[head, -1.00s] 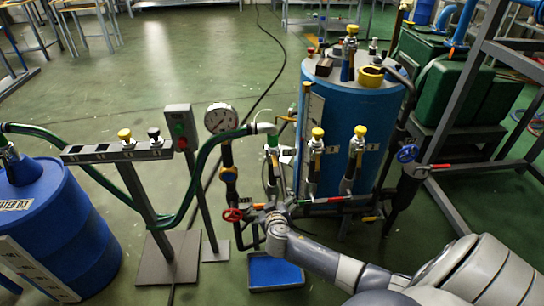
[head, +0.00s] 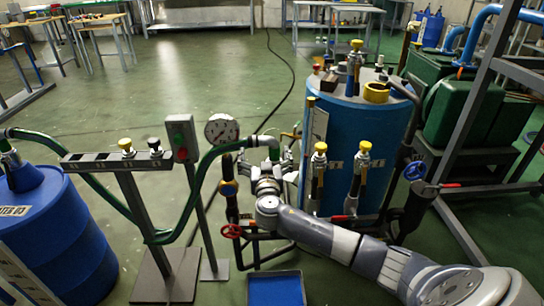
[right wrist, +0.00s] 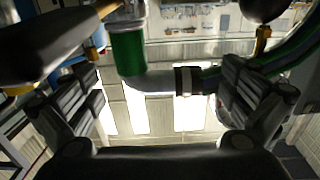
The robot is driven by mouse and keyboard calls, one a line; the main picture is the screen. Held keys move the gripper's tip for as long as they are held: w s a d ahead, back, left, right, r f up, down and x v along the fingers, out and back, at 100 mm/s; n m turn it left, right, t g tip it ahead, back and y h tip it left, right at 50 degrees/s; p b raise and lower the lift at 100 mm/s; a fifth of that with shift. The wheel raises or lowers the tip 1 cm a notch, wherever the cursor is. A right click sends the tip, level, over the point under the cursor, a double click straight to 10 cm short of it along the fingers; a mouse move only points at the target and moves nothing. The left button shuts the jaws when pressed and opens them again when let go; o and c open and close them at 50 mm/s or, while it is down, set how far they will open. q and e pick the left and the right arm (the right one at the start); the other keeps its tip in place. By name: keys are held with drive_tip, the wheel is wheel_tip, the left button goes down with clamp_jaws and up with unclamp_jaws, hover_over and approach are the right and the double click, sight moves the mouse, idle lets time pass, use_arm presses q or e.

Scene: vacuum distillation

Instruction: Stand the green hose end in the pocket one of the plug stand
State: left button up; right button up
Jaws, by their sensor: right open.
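The green hose (head: 201,176) runs from the blue drum, loops under the plug stand and rises to its end (head: 263,141) beside the gauge. In the right wrist view the hose end shows as a grey elbow (right wrist: 150,82) with a clamp band, above which sits a green collar (right wrist: 128,52). My right gripper (head: 268,166) is just below the hose end. Its open fingers (right wrist: 165,90) appear on either side of the elbow, and I see no grip on it. The plug stand (head: 92,160) is a grey slotted bar on a post at left. My left gripper is out of view.
Yellow (head: 127,147) and black (head: 155,146) plugs stand at the bar's right end. A switch box (head: 182,139) on a post, a pressure gauge (head: 221,129) and a red valve wheel (head: 232,231) are close by. The blue tank (head: 342,150) stands right of my gripper. A blue tray (head: 276,289) is below.

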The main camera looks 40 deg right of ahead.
drive_tip(key=shift+x, duration=2)
drive_tip(key=shift+f, duration=0.1)
drive_tip(key=c, duration=1.3)
